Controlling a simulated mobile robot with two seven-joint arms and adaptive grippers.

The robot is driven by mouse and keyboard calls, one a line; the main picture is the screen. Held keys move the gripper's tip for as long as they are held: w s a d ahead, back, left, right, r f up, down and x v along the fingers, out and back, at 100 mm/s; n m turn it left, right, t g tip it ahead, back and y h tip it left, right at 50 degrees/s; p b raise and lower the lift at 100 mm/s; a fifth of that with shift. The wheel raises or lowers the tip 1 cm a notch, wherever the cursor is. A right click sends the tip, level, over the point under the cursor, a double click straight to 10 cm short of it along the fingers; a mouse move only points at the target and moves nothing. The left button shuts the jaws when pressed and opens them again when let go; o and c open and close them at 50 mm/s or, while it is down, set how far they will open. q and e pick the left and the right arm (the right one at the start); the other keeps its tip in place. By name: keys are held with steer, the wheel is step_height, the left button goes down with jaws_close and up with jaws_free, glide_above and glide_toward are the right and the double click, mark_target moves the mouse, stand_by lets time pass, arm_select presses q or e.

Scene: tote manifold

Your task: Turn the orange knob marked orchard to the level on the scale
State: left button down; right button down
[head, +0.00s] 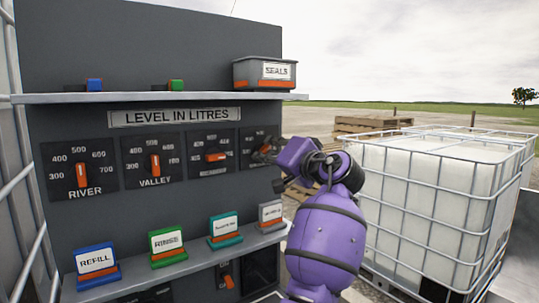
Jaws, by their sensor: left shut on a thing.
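The grey panel (90,125) carries a row of dials under the sign LEVEL IN LITRES (174,117). The rightmost dial (247,134) is partly hidden by my left gripper, and its name cannot be read. My left gripper (265,151) is shut on the orange knob of that dial, which is mostly covered. The RIVER knob (82,175) and the VALLEY knob (155,163) stand near upright. The third knob (215,157) lies near level; its name is too small to read. I cannot read the word orchard anywhere. My right gripper is not in view.
An upper shelf (180,97) holds blue and green blocks and a SEALS bin (257,85). A lower ledge (195,250) holds several cards, including REFILL (97,260) and RINSE (167,241). A caged white tank (425,185) stands right of my arm; pallets (370,125) lie behind.

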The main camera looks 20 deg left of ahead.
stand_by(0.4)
arm_select(q)
steer(key=c, duration=1.8)
jaws_free()
steer(key=v, duration=1.2)
steer(key=shift+s, duration=0.1)
